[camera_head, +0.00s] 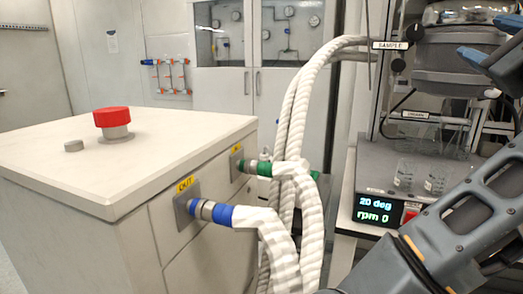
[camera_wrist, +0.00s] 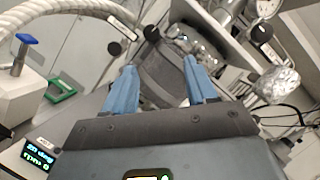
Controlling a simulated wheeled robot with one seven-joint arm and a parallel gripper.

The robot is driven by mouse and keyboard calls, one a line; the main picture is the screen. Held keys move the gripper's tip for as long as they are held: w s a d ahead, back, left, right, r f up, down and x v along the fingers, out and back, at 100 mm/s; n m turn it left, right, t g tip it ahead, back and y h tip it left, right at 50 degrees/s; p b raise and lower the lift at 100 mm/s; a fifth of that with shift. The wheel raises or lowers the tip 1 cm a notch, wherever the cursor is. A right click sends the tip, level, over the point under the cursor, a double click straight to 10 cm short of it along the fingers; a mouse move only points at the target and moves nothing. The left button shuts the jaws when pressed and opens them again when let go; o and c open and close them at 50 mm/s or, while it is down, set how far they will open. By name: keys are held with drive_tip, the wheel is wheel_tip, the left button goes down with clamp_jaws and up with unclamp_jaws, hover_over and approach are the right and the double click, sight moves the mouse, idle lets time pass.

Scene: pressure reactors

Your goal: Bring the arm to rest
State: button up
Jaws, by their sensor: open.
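My gripper (camera_wrist: 160,67) is open in the wrist view, with its two blue fingers apart and nothing held between them. A dark grey body of the reactor apparatus shows beyond and between the fingers. In the head view my arm rises from the lower right, and the blue fingertips (camera_head: 485,36) are at the upper right edge, in front of the reactor stand (camera_head: 378,110). From these views I cannot tell whether the fingers touch the apparatus.
A white cabinet (camera_head: 60,160) with a red button (camera_head: 113,118) stands at left. Thick white hoses (camera_head: 300,100) run from its blue and green fittings up to the stand. Two glass beakers (camera_head: 404,176) stand above a display (camera_head: 375,210) reading 20 deg, rpm 0, close to my arm.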

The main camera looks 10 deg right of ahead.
drive_tip(key=s+a+f+n+y+p, duration=0.1)
drive_tip(key=s+a+f+n, duration=0.2)
drive_tip(key=f+n, duration=0.55)
drive_tip(key=s+a+f+n+g+y, duration=0.1)
drive_tip(key=s+a+f+n, duration=0.4)
drive_tip(key=f, duration=0.6)
drive_tip(key=s+a+f+n+y+p, duration=0.1)
drive_tip(key=a+f+n+y, duration=0.1)
drive_tip(key=f+n, duration=0.7)
drive_tip(key=s+a+f+n+g+y, duration=0.1)
drive_tip(key=s+a+f+n, duration=0.1)
drive_tip(key=s, duration=0.7)
drive_tip(key=s+a+f+n+g+y, duration=0.1)
drive_tip(key=s+a+f+n, duration=0.1)
drive_tip(key=s+a+f, duration=0.3)
drive_tip(key=s+a+f+n+g, duration=0.2)
drive_tip(key=s+a+f+n, duration=0.1)
drive_tip(key=s, duration=1)
drive_tip(key=shift+s+a+f+y+p, duration=0.3)
drive_tip(key=shift+a+f+y+p, duration=0.2)
drive_tip(key=shift+a, duration=0.75)
drive_tip(key=shift+f, duration=0.1)
